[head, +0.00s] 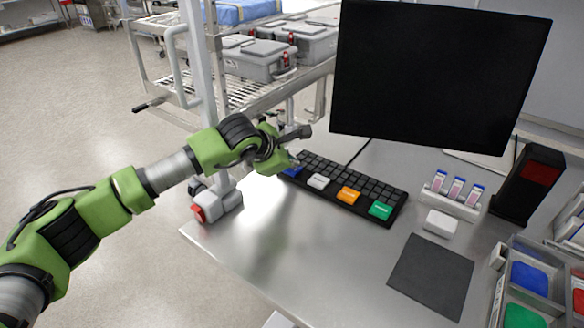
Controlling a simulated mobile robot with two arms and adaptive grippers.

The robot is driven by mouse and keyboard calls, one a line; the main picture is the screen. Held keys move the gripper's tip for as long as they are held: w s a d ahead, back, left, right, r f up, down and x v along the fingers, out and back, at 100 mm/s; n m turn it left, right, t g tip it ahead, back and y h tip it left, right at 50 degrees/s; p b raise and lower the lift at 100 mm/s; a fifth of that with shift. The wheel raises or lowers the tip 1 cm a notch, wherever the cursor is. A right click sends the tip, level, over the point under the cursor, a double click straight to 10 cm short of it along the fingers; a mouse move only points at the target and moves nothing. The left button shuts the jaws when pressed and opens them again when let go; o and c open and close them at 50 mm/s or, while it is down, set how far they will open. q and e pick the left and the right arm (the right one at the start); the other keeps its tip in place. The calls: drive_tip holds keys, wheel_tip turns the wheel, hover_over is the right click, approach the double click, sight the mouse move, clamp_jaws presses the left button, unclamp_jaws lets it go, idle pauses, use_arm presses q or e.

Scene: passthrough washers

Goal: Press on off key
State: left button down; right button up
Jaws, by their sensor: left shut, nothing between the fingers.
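A black keyboard (345,185) lies on the metal table below a dark monitor. It has large coloured keys along its front edge: a blue key (292,171), a white key (318,181), an orange key (348,195) and a green key (381,210). The labels are too small to read. My left gripper (298,150) is shut and empty, over the left end of the keyboard near the blue key, which it partly hides. I cannot tell whether it touches anything. My right gripper is not in view.
A black monitor (435,75) stands behind the keyboard. To the right are a vial rack (450,200), a white box (440,223), a dark mat (432,276) and trays (520,285). A rolling rack (265,90) with grey cases is behind. The table's front left is clear.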

sight(290, 170)
use_arm(q)
drive_tip(key=shift+r, duration=0.65)
drive_tip(key=shift+r, duration=0.1)
drive_tip(key=shift+r+p, duration=0.7)
drive_tip(key=shift+r, duration=1.75)
drive_tip(key=shift+f, duration=0.15)
